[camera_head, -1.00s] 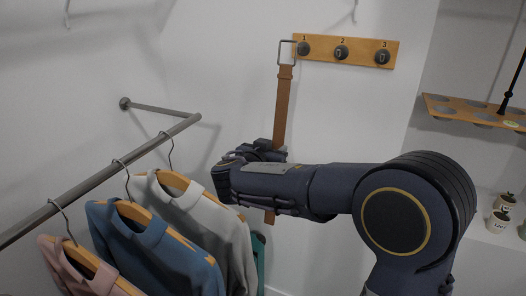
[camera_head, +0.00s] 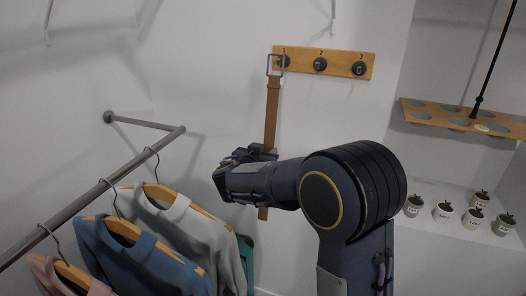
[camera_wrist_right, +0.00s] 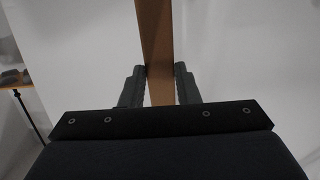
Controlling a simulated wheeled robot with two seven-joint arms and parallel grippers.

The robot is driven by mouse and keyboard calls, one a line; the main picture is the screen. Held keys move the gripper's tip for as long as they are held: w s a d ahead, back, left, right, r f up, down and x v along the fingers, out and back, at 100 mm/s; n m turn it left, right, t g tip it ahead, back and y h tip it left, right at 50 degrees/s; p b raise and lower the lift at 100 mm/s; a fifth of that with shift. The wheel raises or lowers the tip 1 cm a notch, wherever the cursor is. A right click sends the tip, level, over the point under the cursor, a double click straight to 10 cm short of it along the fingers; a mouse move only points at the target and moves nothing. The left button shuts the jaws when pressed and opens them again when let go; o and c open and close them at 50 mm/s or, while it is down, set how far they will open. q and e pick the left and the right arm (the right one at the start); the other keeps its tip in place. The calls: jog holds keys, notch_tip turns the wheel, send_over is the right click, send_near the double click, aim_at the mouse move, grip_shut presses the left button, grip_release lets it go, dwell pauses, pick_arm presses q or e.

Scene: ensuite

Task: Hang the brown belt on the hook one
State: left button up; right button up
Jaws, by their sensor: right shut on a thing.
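The brown belt (camera_head: 271,112) hangs upright in front of the white wall, its buckle frame (camera_head: 275,65) at the top. The buckle overlaps hook one (camera_head: 284,61), under the number 1 on the wooden hook board (camera_head: 340,62). I cannot tell whether the buckle is around the hook or only in front of it. My right gripper (camera_head: 262,152) is shut on the belt's lower half. In the right wrist view the belt (camera_wrist_right: 154,45) runs up between the two fingers (camera_wrist_right: 158,85). My left gripper is not in view.
A grey rail (camera_head: 95,190) with several hung sweaters, one grey (camera_head: 190,235) and one blue (camera_head: 140,262), stands at the left. A wooden shelf with holes (camera_head: 465,119) and several small potted plants (camera_head: 443,211) are at the right. The wall below the hooks is clear.

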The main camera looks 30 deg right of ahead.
jog(key=shift+r+p+x, duration=0.25)
jog(key=shift+p+x, duration=0.75)
jog(key=shift+x, duration=0.3)
jog(key=shift+d+f+b, duration=0.1)
jog(key=shift+f+b, duration=0.3)
jog(key=shift+b, duration=0.25)
jog(key=shift+w+d+f+b, duration=0.4)
jog(key=shift+f+b, duration=0.15)
jog(key=shift+b, duration=1.4)
